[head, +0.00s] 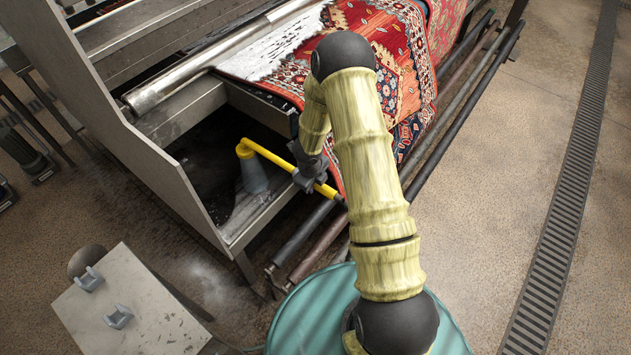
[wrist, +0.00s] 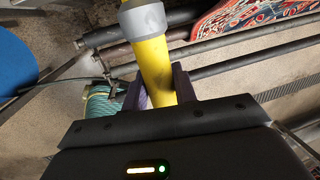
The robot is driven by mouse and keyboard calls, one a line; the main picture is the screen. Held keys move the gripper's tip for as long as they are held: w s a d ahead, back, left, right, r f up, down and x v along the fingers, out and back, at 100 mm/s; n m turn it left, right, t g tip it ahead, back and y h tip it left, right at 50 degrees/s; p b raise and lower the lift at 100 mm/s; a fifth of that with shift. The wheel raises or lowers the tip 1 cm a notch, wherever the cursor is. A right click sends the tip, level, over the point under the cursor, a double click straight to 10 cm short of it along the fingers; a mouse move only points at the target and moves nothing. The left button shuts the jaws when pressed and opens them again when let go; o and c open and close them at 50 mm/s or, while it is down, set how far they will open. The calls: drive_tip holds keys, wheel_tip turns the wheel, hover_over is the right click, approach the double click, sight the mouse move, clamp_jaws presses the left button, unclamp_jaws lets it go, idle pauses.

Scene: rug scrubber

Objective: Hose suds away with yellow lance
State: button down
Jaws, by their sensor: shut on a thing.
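The yellow lance (head: 277,160) runs through my gripper (head: 311,176), which is shut around its shaft. The lance's bent end and grey cone-shaped nozzle (head: 252,178) are at the left, over the dark open space under the machine's bed, pointing down. In the wrist view the yellow shaft (wrist: 156,62) passes between my gripper's fingers (wrist: 160,88), with a grey collar farther up. White suds (head: 272,48) lie along the left part of the red patterned rug (head: 400,45). My arm hides part of the rug; it also shows in the wrist view (wrist: 245,15).
The machine's metal side panel (head: 120,130) stands left of the lance. Dark rollers (head: 465,85) run along the rug's right edge. A plate with two grey cradles (head: 130,305) is at the lower left.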

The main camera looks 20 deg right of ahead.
drive_tip(key=shift+w+a+r+p, duration=0.1)
drive_tip(key=shift+w+a+p, duration=0.5)
drive_tip(key=shift+p, duration=0.65)
drive_tip(key=shift+w+a+f+p, duration=0.1)
drive_tip(key=shift+w+a+p, duration=0.25)
drive_tip(key=shift+w+p, duration=0.7)
drive_tip(key=shift+w+a+r+p, duration=0.1)
drive_tip(key=shift+w+a+p, duration=0.4)
drive_tip(key=shift+p, duration=0.95)
drive_tip(key=shift+s, duration=0.1)
